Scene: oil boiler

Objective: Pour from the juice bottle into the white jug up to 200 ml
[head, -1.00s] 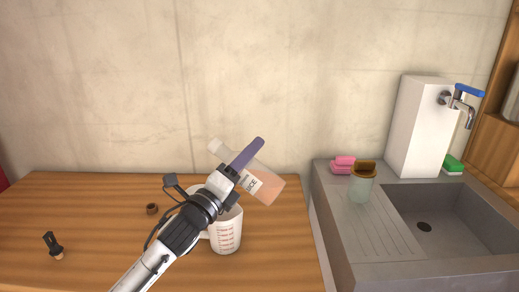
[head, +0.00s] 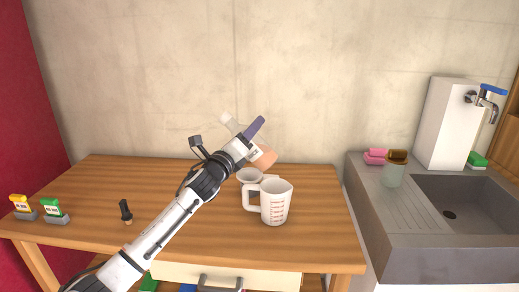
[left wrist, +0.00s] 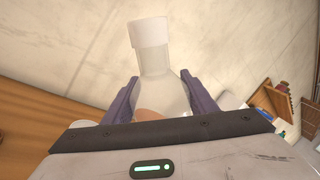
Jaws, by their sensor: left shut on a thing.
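The juice bottle (head: 264,157) is clear, with orange juice in its lower end and a white label. It is tilted above the table, neck up to the left, base down to the right. My left gripper (head: 253,138) is shut around it; in the left wrist view the purple fingers (left wrist: 160,98) flank the bottle (left wrist: 152,62), whose wide pale neck points away from the gripper. The white jug (head: 274,205) with red markings stands upright on the table, below and in front of the bottle, apart from it. I see no liquid stream. The jug's inside is mostly hidden. My right gripper is not in view.
A white funnel-like piece (head: 250,175) is just behind the jug. A dark stopper-like item (head: 126,211) and small yellow and green items (head: 54,210) are on the table (head: 320,235) at left. A stone sink (head: 455,210) with a cup (head: 394,170) is at right.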

